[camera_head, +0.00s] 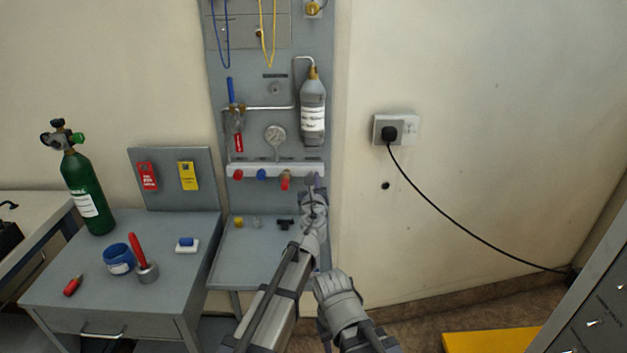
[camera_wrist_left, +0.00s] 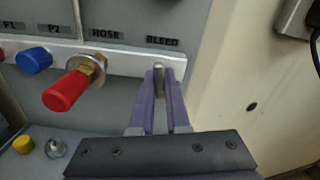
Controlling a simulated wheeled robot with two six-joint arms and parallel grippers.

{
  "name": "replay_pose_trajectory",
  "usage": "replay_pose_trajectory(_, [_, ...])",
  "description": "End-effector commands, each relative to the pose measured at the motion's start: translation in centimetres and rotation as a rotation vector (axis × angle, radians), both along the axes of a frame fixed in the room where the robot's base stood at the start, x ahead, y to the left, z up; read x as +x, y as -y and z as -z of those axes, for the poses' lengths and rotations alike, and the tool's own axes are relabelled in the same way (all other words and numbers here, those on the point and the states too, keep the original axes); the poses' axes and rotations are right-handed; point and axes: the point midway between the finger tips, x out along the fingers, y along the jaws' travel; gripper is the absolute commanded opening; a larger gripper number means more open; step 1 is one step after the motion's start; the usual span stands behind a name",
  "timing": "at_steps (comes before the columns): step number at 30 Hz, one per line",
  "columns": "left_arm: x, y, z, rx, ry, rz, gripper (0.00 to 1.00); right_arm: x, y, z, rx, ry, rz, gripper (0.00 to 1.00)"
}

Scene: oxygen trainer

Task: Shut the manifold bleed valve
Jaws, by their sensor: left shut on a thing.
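The manifold (camera_head: 250,170) is a pale horizontal bar low on the grey wall panel. Its bleed valve (camera_wrist_left: 158,78) shows in the left wrist view as a small metal stem under the BLEED label, at the bar's right end. My left gripper (camera_wrist_left: 159,85) has its purple fingers shut on this stem, one on each side. In the head view my left gripper (camera_head: 314,181) is at the right end of the manifold and hides the valve. The valve's turn angle is hard to tell.
Left along the manifold are a red-capped hose port (camera_wrist_left: 72,88) and a blue cap (camera_wrist_left: 34,60). A gauge (camera_head: 275,135) and grey bottle (camera_head: 312,105) are above. A small shelf (camera_head: 245,270) below holds fittings.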

Motion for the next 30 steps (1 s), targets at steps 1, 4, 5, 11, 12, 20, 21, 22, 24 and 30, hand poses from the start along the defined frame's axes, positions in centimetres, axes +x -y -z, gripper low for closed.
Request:
replay_pose_trajectory(1, [-0.13,0.02,0.07,0.029,-0.001,0.001,0.00,0.00,0.00,0.05,0.000,0.000,0.000,0.44])
replay_pose_trajectory(4, [-0.14,-0.01,0.06,0.091,-0.001,0.001,0.00,0.00,0.00,0.05,0.000,0.000,0.000,0.44])
replay_pose_trajectory(5, [-0.14,-0.02,0.07,0.107,-0.001,0.001,0.00,0.00,0.00,0.06,0.000,0.000,0.000,0.44])
replay_pose_trajectory(11, [-0.15,-0.05,0.07,0.189,-0.001,0.001,0.00,0.00,0.00,0.06,0.000,0.000,0.000,0.44])
replay_pose_trajectory(12, [-0.15,-0.05,0.07,0.201,-0.001,0.001,0.00,0.00,0.00,0.06,0.000,0.000,0.000,0.44])
replay_pose_trajectory(20, [-0.16,-0.07,0.08,0.239,-0.001,0.001,0.00,0.00,0.00,0.07,0.000,0.000,0.000,0.44])
replay_pose_trajectory(21, [-0.16,-0.07,0.08,0.240,-0.001,0.001,0.00,0.00,0.00,0.07,0.000,0.000,0.000,0.44])
replay_pose_trajectory(22, [-0.16,-0.07,0.08,0.241,-0.001,0.001,0.00,0.00,0.00,0.07,0.000,0.000,0.000,0.44])
replay_pose_trajectory(24, [-0.17,-0.08,0.08,0.242,-0.001,0.001,0.00,0.00,0.00,0.07,0.000,0.000,0.000,0.44])
replay_pose_trajectory(30, [-0.17,-0.08,0.08,0.242,-0.001,0.001,0.00,0.00,-0.01,0.07,0.000,0.000,0.000,0.44])
